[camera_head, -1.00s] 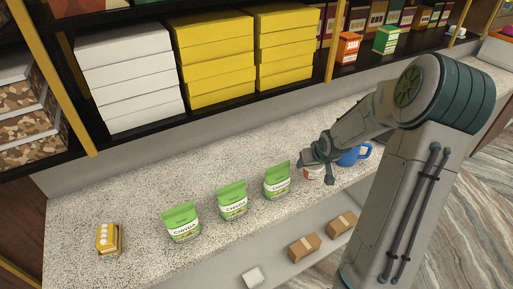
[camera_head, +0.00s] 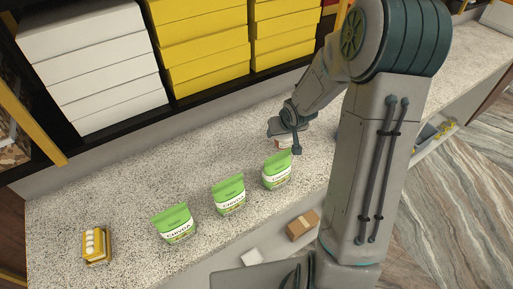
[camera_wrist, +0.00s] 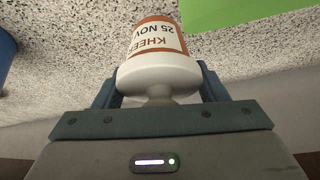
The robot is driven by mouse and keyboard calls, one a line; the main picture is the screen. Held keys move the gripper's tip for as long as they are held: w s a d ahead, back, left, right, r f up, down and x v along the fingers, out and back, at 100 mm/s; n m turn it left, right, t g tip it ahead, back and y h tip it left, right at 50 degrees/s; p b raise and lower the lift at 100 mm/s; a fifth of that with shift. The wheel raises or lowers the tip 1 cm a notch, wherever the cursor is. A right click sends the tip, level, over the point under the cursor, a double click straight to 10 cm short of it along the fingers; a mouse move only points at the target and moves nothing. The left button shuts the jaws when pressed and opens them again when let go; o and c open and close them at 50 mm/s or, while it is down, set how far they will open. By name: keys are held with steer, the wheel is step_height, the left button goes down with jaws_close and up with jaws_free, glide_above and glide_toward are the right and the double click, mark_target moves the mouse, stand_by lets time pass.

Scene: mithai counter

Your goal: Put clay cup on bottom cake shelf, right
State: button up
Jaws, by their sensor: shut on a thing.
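My gripper (camera_head: 287,138) is shut on a small cup (camera_wrist: 155,55), which I take to be the clay cup. The cup has a white end, an orange-brown band and a pale label reading "KHEER" and "25 NOV". In the wrist view it sits between the two fingers. In the head view the cup (camera_head: 283,144) shows partly under the gripper, just behind the rightmost green bag; I cannot tell how far it is above the counter. I cannot make out a cake shelf in these views.
Several green Chivda bags (camera_head: 229,195) stand in a row on the speckled counter (camera_head: 120,180). A yellow pack (camera_head: 96,245) is at the left. White boxes (camera_head: 92,65) and yellow boxes (camera_head: 205,45) fill the shelf behind.

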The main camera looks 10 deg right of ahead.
steer(key=shift+s+a+b, duration=0.35)
steer(key=shift+s+a, duration=0.05)
steer(key=shift+a, duration=1.25)
steer(key=shift+s+a+b, duration=0.35)
steer(key=shift+a+b, duration=0.05)
steer(key=shift+a, duration=1.25)
steer(key=shift+s+a+b, duration=0.35)
steer(key=shift+s+a, duration=0.05)
steer(key=shift+a, duration=1.25)
steer(key=shift+f, duration=1.7)
steer(key=shift+f, duration=0.1)
steer(key=shift+f, duration=0.15)
steer(key=o, duration=1.1)
steer(key=shift+r, duration=0.2)
